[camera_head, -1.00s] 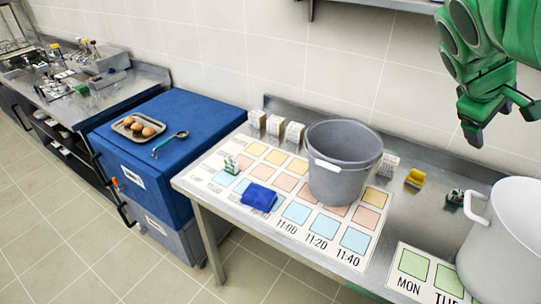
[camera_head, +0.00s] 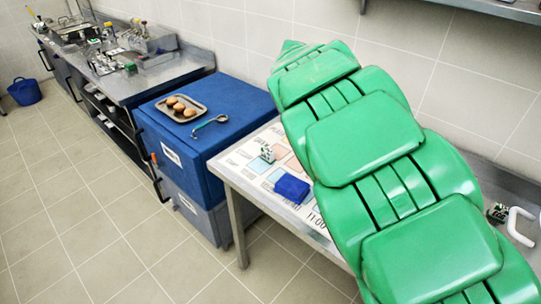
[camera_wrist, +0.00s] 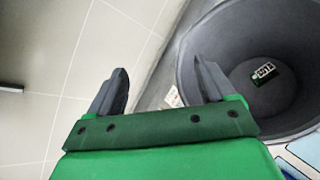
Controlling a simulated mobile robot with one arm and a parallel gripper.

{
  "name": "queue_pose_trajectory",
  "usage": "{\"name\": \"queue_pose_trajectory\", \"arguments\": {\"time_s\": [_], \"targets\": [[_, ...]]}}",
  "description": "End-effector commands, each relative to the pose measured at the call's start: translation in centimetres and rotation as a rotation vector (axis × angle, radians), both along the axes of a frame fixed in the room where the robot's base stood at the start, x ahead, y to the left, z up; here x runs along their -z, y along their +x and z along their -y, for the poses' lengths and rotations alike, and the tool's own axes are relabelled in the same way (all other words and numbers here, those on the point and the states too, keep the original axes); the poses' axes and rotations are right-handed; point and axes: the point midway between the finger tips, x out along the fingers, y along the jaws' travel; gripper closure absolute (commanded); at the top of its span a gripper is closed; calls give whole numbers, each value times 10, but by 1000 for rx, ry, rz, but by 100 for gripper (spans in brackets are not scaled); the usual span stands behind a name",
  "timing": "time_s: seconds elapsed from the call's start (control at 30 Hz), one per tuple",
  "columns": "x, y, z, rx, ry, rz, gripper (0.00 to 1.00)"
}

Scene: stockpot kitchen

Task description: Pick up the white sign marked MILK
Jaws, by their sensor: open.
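No sign that I can read as MILK shows now. In the wrist view a small white piece with faint print (camera_wrist: 172,97) shows between my fingers, beside the grey pot (camera_wrist: 187,65); its marking is too small to read. My gripper (camera_wrist: 163,80) is open and empty, its two dark fingers apart, left of the pot's opening. A small green and white block (camera_wrist: 263,72) lies inside the pot. In the head view my green arm covers the middle of the table, and my gripper is hidden there.
A printed mat (camera_head: 243,160) holds a blue cloth (camera_head: 292,187) and a small green and white piece (camera_head: 267,153).

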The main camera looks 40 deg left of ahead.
Motion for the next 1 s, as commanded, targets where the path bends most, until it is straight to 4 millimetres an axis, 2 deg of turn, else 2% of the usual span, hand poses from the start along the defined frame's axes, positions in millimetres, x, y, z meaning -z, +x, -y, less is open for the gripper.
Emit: {"name": "queue_pose_trajectory", "arguments": {"time_s": [0.03, 0.2, 0.37, 0.6, 0.7, 0.8, 1.0], "targets": [[13, -6, -24, -44, -33, -2, 17], [53, -30, -91, -175, -137, -11, 17], [98, -60, -145, -293, -247, -28, 17], [179, -124, -216, -483, -442, -60, 17], [210, -152, -236, -552, -519, -71, 17], [231, -172, -250, -600, -573, -78, 17], [253, -193, -261, -649, -628, -84, 17]]}}
